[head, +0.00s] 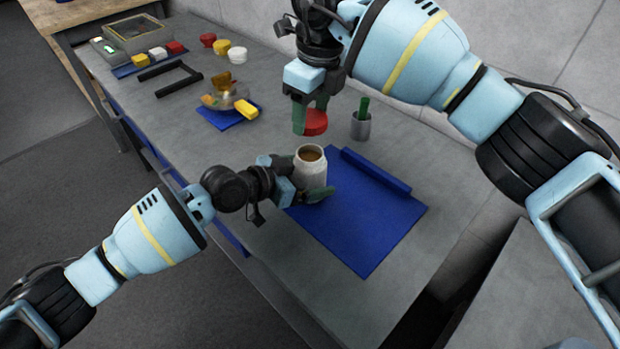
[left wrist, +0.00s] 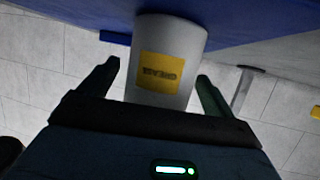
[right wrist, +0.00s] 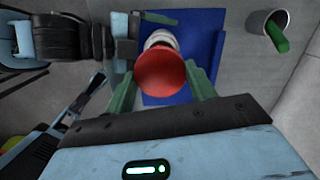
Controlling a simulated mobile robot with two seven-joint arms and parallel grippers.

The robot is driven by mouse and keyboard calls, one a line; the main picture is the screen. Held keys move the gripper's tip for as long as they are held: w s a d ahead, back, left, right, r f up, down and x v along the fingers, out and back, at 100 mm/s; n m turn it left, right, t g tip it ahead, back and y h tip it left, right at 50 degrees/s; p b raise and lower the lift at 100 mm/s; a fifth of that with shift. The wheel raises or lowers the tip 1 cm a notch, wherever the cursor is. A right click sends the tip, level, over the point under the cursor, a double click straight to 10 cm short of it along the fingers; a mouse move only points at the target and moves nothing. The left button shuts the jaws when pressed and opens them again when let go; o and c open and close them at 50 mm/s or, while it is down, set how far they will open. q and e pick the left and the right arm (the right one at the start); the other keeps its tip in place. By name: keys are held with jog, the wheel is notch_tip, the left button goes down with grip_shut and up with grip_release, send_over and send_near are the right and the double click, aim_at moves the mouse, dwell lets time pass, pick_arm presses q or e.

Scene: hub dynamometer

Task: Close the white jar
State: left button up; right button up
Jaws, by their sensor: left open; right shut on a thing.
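The white jar (head: 311,168) stands upright and uncovered at the left part of the blue mat (head: 372,222), with brown contents at its mouth. My left gripper (left wrist: 158,74) is open, with its fingers on both sides of the jar (left wrist: 170,52); a yellow label faces that camera. My right gripper (head: 312,112) is shut on a round red lid (head: 316,123) and holds it above and slightly behind the jar, apart from it. In the right wrist view the red lid (right wrist: 160,73) sits between the green fingers and partly hides the jar (right wrist: 160,38).
A grey cup (head: 361,126) with a green stick stands behind the mat. A blue bar (head: 376,170) lies along the mat's back edge. The mat's right half is clear.

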pick_arm(q)
jog(key=shift+w+d+f, duration=0.15)
jog(key=shift+d, duration=0.15)
jog(key=c, duration=1.5)
pick_arm(e)
send_over(309, 159)
jog(key=shift+d+f, duration=0.2)
jog(key=shift+f, duration=2.3)
jog(key=shift+f, duration=0.15)
jog(key=shift+f, duration=0.75)
jog(key=shift+f, duration=0.4)
jog(key=shift+s+f, duration=0.1)
jog(key=shift+f, duration=0.15)
